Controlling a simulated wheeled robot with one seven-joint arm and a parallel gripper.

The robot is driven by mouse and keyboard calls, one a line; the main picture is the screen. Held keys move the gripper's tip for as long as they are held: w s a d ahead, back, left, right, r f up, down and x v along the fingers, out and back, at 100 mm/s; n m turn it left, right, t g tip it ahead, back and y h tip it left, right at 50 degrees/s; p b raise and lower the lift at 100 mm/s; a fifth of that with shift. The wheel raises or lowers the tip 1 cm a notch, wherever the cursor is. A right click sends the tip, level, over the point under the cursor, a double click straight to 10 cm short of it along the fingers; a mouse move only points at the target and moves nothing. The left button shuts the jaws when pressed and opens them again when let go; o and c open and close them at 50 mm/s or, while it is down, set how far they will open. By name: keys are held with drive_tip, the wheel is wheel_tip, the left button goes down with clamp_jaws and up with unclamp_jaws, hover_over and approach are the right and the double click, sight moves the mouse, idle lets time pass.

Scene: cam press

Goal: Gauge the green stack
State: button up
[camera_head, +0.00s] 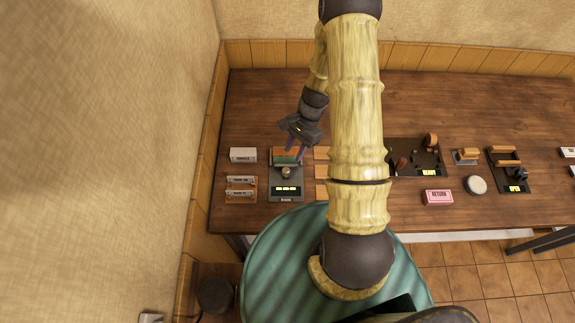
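A small green piece (284,159) lies with an orange-brown strip at the back of a grey gauge-like device (274,183) on the left part of the table. I cannot tell whether it is a stack of several pieces. The device has a round knob at its middle and a lit display (287,189) at its front; the reading is too small to make out. My gripper (297,151) points down just above the back right of the device, close to the green piece. Its fingers partly cover that area. Whether it touches or holds anything is unclear.
A white labelled box (243,155) and two labelled racks (241,195) stand left of the device. Orange blocks (321,171) lie right of it, partly behind my arm. Farther right are a dark tray (432,158), a pink RETURN box (437,197), a pale disc (476,185) and another dark device (513,185).

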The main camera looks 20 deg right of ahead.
sight(287, 170)
drive_tip(key=p+x, duration=0.2)
drive_tip(key=x, duration=0.6)
drive_tip(key=shift+a+f, duration=0.25)
drive_tip(key=shift+f, duration=0.1)
drive_tip(key=shift+s, duration=0.1)
